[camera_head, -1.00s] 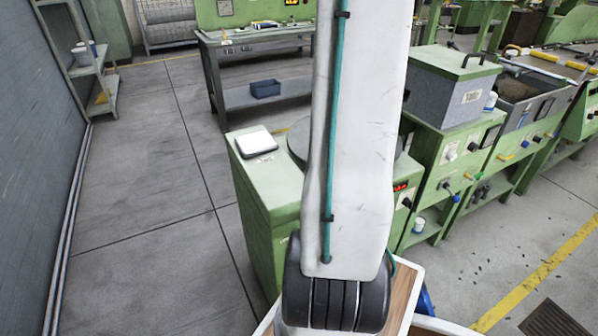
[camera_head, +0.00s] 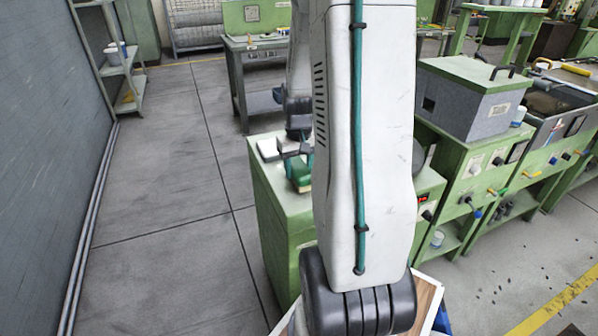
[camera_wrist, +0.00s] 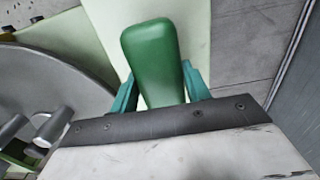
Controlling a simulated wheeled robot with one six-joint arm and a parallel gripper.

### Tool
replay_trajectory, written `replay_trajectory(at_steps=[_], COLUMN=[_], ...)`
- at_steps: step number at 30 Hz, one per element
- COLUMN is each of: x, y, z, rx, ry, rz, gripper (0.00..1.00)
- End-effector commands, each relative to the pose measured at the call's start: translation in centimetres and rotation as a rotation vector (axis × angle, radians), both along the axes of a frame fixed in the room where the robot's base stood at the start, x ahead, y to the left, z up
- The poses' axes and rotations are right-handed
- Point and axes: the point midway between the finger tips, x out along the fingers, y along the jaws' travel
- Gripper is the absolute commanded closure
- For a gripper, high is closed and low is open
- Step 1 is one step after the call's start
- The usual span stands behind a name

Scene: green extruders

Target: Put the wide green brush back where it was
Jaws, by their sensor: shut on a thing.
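The wide green brush (camera_wrist: 152,55) is between the teal fingers of my gripper (camera_wrist: 159,85) in the wrist view. The gripper is shut on it. The brush's rounded green end points away from the wrist; its bristles are not visible. In the head view, my gripper (camera_head: 292,148) is over the top of a green cabinet (camera_head: 268,200), with the brush (camera_head: 299,172) below it. I cannot tell whether the brush touches the cabinet top. My own arm link hides part of the cabinet.
A small white-topped item (camera_head: 268,149) lies on the cabinet, close to the gripper. A round grey plate (camera_wrist: 50,90) is beside the brush in the wrist view. Green machines (camera_head: 480,170) stand at the right. A workbench (camera_head: 258,46) is behind. The floor at left is clear.

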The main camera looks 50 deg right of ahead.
Motion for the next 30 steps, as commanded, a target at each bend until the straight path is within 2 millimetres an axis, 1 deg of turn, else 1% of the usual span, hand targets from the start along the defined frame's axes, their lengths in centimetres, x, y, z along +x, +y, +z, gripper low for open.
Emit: replay_trajectory(at_steps=[1, 3, 10, 14, 15, 16, 17, 26, 29, 30], x=[0.0, 0.0, 0.0, 0.0, 0.0, 0.0, 0.0, 0.0, 0.0, 0.0], y=[0.0, 0.0, 0.0, 0.0, 0.0, 0.0, 0.0, 0.0, -0.1, -0.1], z=[-0.8, -1.5, -1.5, -1.8, -1.8, -1.8, -1.8, -1.6, -0.8, -0.3], rx=[0.003, 0.001, 0.0, 0.001, 0.0, 0.0, 0.0, 0.0, -0.002, -0.002], ry=[0.003, 0.002, 0.0, 0.001, 0.0, 0.0, 0.0, 0.0, -0.002, -0.002], rz=[0.0, 0.0, 0.0, 0.0, 0.0, 0.0, 0.0, 0.0, 0.0, 0.0], gripper=[0.78, 0.78, 0.78, 0.78, 0.45, 0.36, 0.31, 0.31, 0.31, 0.31])
